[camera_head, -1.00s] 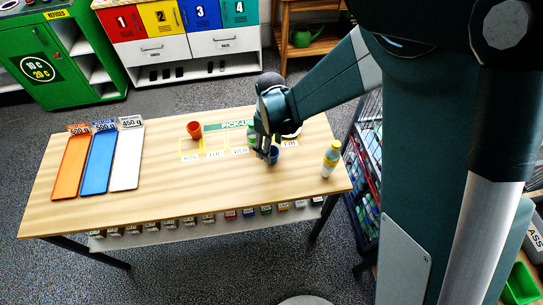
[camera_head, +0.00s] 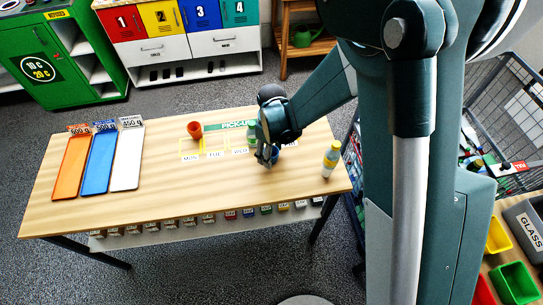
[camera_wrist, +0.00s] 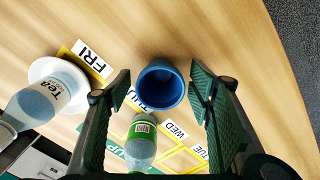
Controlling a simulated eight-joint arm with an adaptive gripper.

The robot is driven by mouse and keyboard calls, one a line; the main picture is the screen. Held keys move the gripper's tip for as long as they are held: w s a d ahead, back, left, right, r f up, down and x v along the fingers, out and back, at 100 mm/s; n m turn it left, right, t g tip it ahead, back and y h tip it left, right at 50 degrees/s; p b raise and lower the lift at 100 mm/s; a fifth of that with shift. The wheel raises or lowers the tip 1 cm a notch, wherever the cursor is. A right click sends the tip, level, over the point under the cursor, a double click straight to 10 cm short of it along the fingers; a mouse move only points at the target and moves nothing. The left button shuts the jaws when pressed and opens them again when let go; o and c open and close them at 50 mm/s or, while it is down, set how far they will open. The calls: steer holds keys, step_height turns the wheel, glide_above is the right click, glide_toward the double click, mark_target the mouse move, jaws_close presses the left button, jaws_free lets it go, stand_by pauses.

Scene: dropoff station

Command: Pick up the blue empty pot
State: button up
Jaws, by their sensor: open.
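The blue pot (camera_wrist: 160,90) is upright on the wooden table, and its inside looks empty in the wrist view. In the head view only a bit of the pot (camera_head: 276,151) shows behind my gripper. My gripper (camera_head: 267,161) points down at the table's right part. In the wrist view my gripper (camera_wrist: 160,78) is open, with one finger on each side of the pot and visible gaps between. The pot's lower wall is hidden from above.
A green-labelled bottle (camera_wrist: 141,138) stands close to the pot. A yellow-capped bottle (camera_head: 330,160) stands right; an orange pot (camera_head: 194,130) stands left. The table's front is clear.

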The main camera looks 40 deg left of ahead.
steer(key=shift+f, duration=0.75)
steer(key=c, duration=1)
